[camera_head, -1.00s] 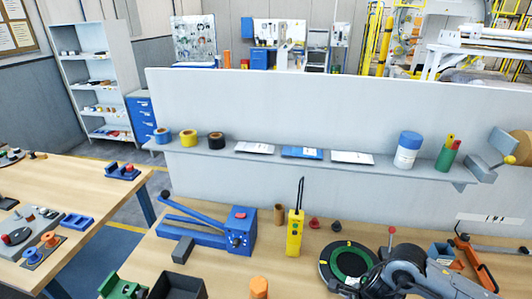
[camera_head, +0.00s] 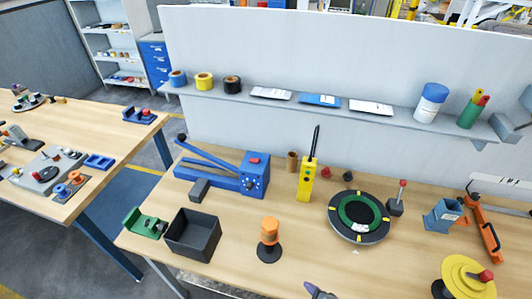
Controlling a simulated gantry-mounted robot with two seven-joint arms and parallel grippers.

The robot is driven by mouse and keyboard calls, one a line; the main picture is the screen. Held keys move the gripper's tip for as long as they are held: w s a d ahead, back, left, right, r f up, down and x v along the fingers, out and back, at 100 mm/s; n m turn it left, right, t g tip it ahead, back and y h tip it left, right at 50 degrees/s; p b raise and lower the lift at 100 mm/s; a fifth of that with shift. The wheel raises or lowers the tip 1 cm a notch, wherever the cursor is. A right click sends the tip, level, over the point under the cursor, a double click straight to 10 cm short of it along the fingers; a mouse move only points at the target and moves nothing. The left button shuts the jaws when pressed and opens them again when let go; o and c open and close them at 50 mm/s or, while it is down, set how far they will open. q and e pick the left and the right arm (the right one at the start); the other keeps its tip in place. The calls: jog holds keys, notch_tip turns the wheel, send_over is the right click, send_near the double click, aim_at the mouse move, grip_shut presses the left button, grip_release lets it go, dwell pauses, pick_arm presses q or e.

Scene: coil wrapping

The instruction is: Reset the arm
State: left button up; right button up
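A grey piece of one of my arms (camera_head: 318,291) pokes in at the bottom edge, right of centre. It is most likely the right arm, but its fingers are not clear, so I cannot tell whether that gripper is open or shut. It is apart from the objects on the workbench (camera_head: 290,222). The left gripper is not in view. A black round turntable with a green ring (camera_head: 340,212) lies behind the arm piece, with nothing of mine over it.
A blue lever tool (camera_head: 230,178), a yellow controller (camera_head: 307,180), a black bin (camera_head: 193,235) and an orange-topped stand (camera_head: 269,240) stand on the bench. A yellow disc (camera_head: 455,272) is at front right. A shelf (camera_head: 340,105) spans the back. Bare wood lies around the stand.

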jog(key=s+d+f+m+g+h, duration=0.3)
jog(key=s+d+f+m+g, duration=0.15)
jog(key=s+d+m, duration=0.8)
notch_tip(320, 180, up, 21)
jog(key=a+p, duration=0.1)
jog(key=p, duration=2)
jog(key=shift+w+r, duration=0.2)
jog(key=shift+w, duration=0.1)
